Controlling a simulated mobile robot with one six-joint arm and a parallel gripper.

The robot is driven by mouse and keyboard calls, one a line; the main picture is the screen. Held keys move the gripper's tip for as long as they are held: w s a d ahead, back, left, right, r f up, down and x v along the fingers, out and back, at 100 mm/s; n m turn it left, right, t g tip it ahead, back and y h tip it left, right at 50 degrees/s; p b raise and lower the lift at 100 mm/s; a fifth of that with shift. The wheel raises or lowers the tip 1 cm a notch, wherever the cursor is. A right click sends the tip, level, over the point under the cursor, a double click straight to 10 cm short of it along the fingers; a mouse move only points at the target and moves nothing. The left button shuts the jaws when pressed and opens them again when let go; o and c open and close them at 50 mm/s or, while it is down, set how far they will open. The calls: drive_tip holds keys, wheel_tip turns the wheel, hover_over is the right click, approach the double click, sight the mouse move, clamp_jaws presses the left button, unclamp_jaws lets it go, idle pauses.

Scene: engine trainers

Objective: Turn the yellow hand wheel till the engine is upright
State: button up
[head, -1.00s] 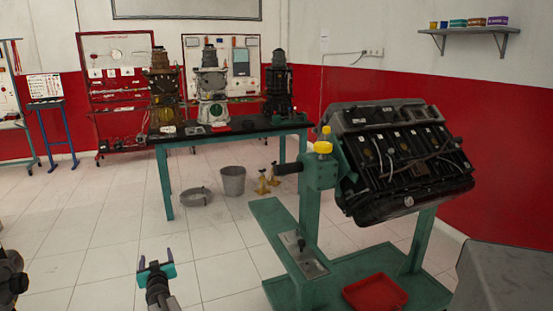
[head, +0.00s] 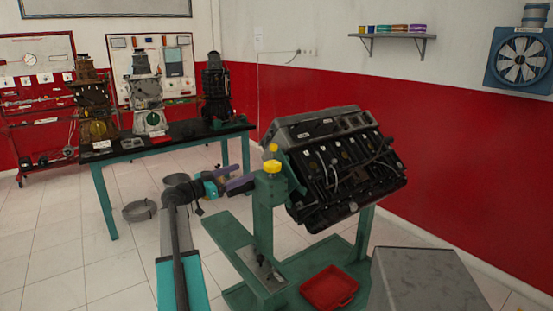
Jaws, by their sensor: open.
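The yellow hand wheel (head: 272,166) sits on top of the green post of the engine stand (head: 264,225), with a smaller yellow piece just above it. The dark engine (head: 340,170) is held on the stand to the right of the wheel and is tilted, its top sloping across the picture. My gripper (head: 238,178), with purple fingers and a teal body, is open just left of the wheel and post. It looks empty. Whether a finger touches the post or its black handle cannot be told, as the fingers cover that spot.
A red tray (head: 328,288) lies on the stand's green base. A grey box (head: 428,283) stands at the front right.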

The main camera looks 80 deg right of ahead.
sight(272, 169)
drive_tip(key=s, duration=0.1)
drive_tip(key=s+m+y, duration=0.1)
drive_tip(key=s+r+g+y, duration=0.1)
drive_tip(key=s, duration=0.1)
drive_tip(key=shift+a, duration=0.35)
drive_tip(key=shift+s, duration=0.1)
drive_tip(key=shift+p+x, duration=1)
drive_tip(key=shift+x, duration=5.85)
drive_tip(key=shift+a, duration=0.1)
drive_tip(key=c, duration=1)
drive_tip(key=shift+c, duration=0.2)
drive_tip(key=shift+r+t+h+p, duration=0.1)
drive_tip(key=shift+t+h+p, duration=0.2)
drive_tip(key=shift+p, duration=0.5)
